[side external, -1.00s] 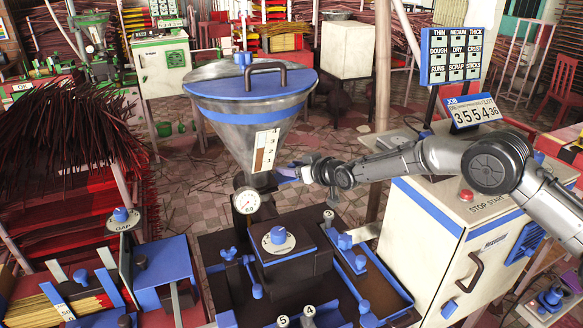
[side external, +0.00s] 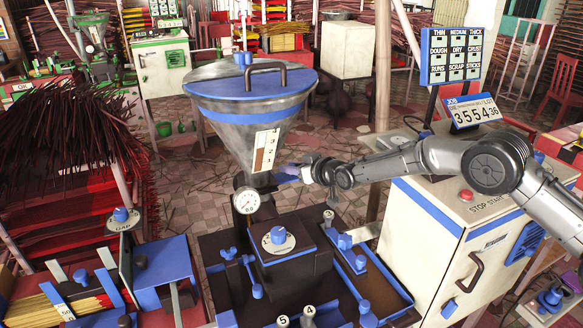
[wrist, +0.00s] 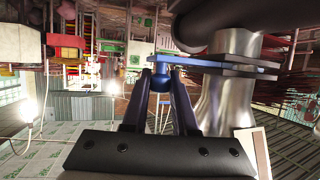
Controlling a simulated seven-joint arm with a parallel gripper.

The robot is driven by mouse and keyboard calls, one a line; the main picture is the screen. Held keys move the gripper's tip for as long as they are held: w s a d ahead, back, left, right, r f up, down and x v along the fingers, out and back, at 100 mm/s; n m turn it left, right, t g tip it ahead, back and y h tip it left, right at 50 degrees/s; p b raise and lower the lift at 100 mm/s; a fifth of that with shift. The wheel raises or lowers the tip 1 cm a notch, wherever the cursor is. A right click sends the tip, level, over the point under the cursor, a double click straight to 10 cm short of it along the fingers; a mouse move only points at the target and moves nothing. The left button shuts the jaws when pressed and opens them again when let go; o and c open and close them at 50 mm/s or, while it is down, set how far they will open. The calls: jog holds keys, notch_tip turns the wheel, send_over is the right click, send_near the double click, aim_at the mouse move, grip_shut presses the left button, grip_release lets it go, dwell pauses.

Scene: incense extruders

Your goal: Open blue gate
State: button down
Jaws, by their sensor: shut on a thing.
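The blue gate (wrist: 205,62) is a flat blue plate at the metal neck of the hopper (side external: 250,130), with a blue knob (wrist: 160,82) at its outer end. My gripper (wrist: 160,88) is shut on this knob, with one dark finger on each side of it. In the side external view, my gripper (side external: 300,172) reaches in from the right, just below the hopper cone. Only a small blue part of the gate (side external: 284,175) shows there beside my gripper. How far the plate sits in the neck is hidden.
A round gauge (side external: 246,201) sits on the neck below the hopper. A dark block with a blue-trimmed dial (side external: 278,240) stands below my gripper. A white cabinet (side external: 425,235) with a red button is at the right, under my arm.

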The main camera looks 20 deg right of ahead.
dwell(0.7)
jog(key=d, duration=0.5)
dwell(0.3)
jog(key=c, duration=0.7)
grip_release()
jog(key=v, duration=1.4)
jog(key=shift+w+a, duration=0.1)
jog(key=shift+w, duration=0.05)
